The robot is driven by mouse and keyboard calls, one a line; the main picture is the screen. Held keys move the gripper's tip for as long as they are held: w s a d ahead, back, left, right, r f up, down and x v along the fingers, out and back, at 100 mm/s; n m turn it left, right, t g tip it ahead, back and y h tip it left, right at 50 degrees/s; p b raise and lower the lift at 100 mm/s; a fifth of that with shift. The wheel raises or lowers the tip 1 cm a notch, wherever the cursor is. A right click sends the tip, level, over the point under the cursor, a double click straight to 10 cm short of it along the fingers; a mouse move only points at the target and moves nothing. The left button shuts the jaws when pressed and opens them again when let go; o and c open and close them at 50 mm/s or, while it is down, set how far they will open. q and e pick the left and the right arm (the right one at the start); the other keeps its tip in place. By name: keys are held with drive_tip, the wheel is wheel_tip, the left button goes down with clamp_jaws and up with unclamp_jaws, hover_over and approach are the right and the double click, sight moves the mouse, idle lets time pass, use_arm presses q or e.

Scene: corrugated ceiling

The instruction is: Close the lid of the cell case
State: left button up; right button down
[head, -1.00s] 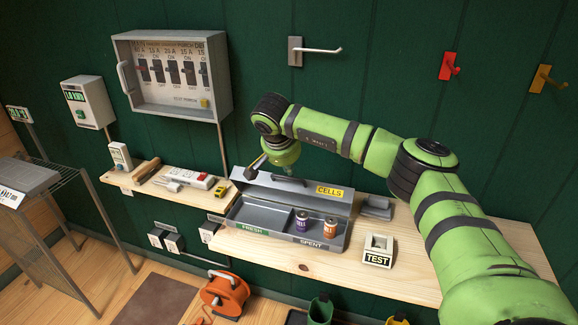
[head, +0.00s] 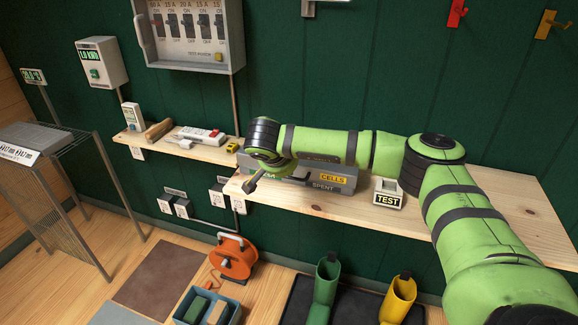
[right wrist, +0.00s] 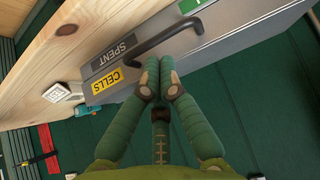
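The grey cell case (head: 348,190) stands on the wooden shelf in the head view, partly behind my right arm. Its lid lies down over the box, with the yellow CELLS label (head: 333,180) just above the SPENT label; no inside shows. I cannot tell whether the lid is fully seated. In the right wrist view the grey lid (right wrist: 215,48) carries a dark bar handle (right wrist: 150,42). My right gripper (right wrist: 160,72) has its fingers together, empty, at the lid close beside the handle. My left gripper is out of view.
A white TEST block (head: 388,194) stands right of the case. The wooden shelf (head: 500,215) is clear farther right. A tool shelf (head: 165,149) is at the left. An orange cable reel (head: 232,260), green boots (head: 325,290) and yellow boots (head: 398,300) stand below.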

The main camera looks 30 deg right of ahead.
drive_tip(key=shift+s+a+f+t+h+b, duration=0.15)
drive_tip(key=shift+f+t+h+b, duration=0.1)
drive_tip(key=shift+f+b, duration=0.4)
drive_tip(key=shift+s+a+f+t+h+b, duration=0.1)
drive_tip(key=shift+f+t+h+b, duration=0.2)
drive_tip(key=shift+f+b, duration=0.25)
drive_tip(key=shift+s+a+f+t+h+b, duration=0.15)
drive_tip(key=shift+f+t+h+b, duration=0.1)
drive_tip(key=shift+f+b, duration=0.4)
